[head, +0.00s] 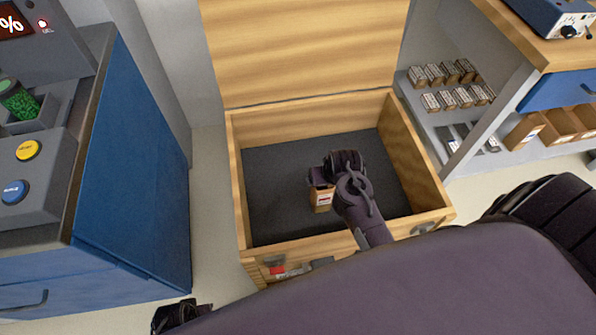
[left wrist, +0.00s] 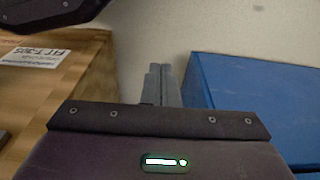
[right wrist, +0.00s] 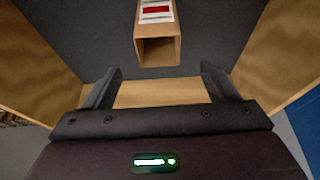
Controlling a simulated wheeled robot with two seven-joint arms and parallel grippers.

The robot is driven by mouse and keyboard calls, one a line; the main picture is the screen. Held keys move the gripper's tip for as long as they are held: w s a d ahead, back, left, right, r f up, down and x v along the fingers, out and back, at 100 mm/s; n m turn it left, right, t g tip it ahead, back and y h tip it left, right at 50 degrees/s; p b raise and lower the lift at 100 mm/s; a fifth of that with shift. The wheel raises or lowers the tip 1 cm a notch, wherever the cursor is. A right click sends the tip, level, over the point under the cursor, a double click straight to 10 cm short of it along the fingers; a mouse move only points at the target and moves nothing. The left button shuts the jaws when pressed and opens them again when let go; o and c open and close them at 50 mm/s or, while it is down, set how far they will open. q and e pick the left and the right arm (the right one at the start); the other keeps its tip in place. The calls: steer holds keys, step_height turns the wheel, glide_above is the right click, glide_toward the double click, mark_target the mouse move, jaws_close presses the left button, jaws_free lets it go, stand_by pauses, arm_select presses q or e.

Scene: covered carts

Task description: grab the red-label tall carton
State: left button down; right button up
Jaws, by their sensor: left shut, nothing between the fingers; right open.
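The red-label tall carton (head: 322,201) is brown with a white and red label and stands inside the open wooden chest. In the right wrist view the carton (right wrist: 158,48) is ahead of the fingertips, near the top middle, its label partly cut off by the frame edge. My right gripper (right wrist: 160,78) is open and empty, its two fingers apart with the carton beyond the gap. In the head view the right gripper (head: 322,178) is inside the chest and hides part of the carton. My left gripper (left wrist: 162,82) is shut and empty, outside the chest near the blue cabinet.
The wooden chest (head: 240,190) has raised walls and its lid (head: 300,45) stands open at the back. A blue cabinet (head: 130,170) is at the left. A shelf unit (head: 455,115) with several small boxes is at the right. The dark chest floor around the carton is clear.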

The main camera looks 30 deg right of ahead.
mark_target(322, 194)
steer(key=b+x, duration=0.2)
steer(key=x, duration=0.6)
steer(key=shift+b, duration=0.3)
arm_select(q)
step_height(322, 194, up, 8)
steer(key=w+d, duration=0.1)
steer(key=shift+d+f, duration=0.2)
arm_select(e)
steer(key=shift+s+d, duration=0.1)
steer(key=c, duration=1.3)
